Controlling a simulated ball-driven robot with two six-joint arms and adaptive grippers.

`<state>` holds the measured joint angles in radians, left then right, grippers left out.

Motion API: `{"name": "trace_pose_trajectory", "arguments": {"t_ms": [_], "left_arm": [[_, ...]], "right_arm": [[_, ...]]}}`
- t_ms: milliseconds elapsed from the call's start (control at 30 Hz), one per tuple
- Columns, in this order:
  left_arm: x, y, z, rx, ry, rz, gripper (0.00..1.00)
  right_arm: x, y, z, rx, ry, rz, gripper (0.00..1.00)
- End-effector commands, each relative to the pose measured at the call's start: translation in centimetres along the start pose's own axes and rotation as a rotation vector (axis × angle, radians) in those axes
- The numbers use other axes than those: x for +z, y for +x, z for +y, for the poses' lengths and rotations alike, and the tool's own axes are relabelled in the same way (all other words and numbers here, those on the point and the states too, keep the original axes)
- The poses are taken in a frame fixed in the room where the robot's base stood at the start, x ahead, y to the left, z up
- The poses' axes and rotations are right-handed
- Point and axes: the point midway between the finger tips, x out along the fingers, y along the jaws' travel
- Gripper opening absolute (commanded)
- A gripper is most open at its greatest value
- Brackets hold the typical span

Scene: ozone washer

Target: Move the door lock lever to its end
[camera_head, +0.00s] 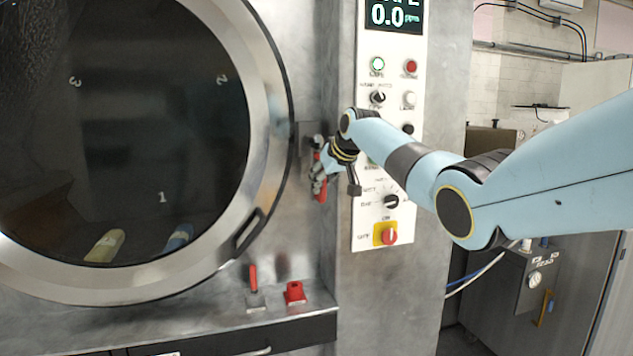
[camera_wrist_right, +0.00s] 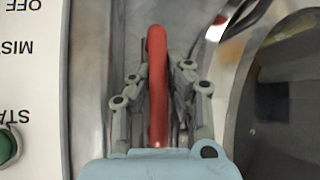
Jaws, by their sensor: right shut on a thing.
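The door lock lever (camera_head: 322,190) is a red handle just right of the round door's metal rim. In the head view it hangs roughly vertical, partly hidden by my right gripper (camera_head: 318,172). The right wrist view shows the red lever (camera_wrist_right: 157,85) running between the two fingers of my right gripper (camera_wrist_right: 160,92), which is shut on it. The round door (camera_head: 262,110) lies flat against the washer front, with a dark window. My left gripper is not in view.
A control panel (camera_head: 367,215) with knobs and buttons stands right of the lever, behind my right arm. A small red-handled lever (camera_head: 253,276) and a red block (camera_head: 295,292) sit on the ledge below. A door handle (camera_head: 249,232) sits on the lower right rim.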

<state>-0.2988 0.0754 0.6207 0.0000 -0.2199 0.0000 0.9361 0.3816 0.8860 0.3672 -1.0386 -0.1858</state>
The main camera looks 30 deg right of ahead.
Motion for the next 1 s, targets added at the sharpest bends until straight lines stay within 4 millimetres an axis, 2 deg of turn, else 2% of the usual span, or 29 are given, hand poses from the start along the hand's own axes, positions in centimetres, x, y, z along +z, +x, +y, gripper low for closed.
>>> {"name": "trace_pose_trajectory", "arguments": {"t_ms": [367, 400, 600, 867, 1000], "left_arm": [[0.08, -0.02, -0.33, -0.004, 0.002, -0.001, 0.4], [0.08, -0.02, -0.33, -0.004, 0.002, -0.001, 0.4], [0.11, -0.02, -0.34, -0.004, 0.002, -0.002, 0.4], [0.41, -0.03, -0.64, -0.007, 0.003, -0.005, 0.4], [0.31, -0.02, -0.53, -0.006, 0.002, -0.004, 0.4]], "right_arm": [[0.13, 0.02, 0.29, 0.008, -0.008, -0.004, 0.0], [0.14, 0.02, 0.31, 0.008, -0.008, -0.004, 0.15], [0.14, 0.03, 0.26, 0.007, -0.006, -0.004, 0.4], [0.09, -0.04, 0.22, 0.006, -0.005, -0.002, 0.4], [0.0, -0.86, 0.29, 0.006, -0.005, 0.0, 0.4]]}}
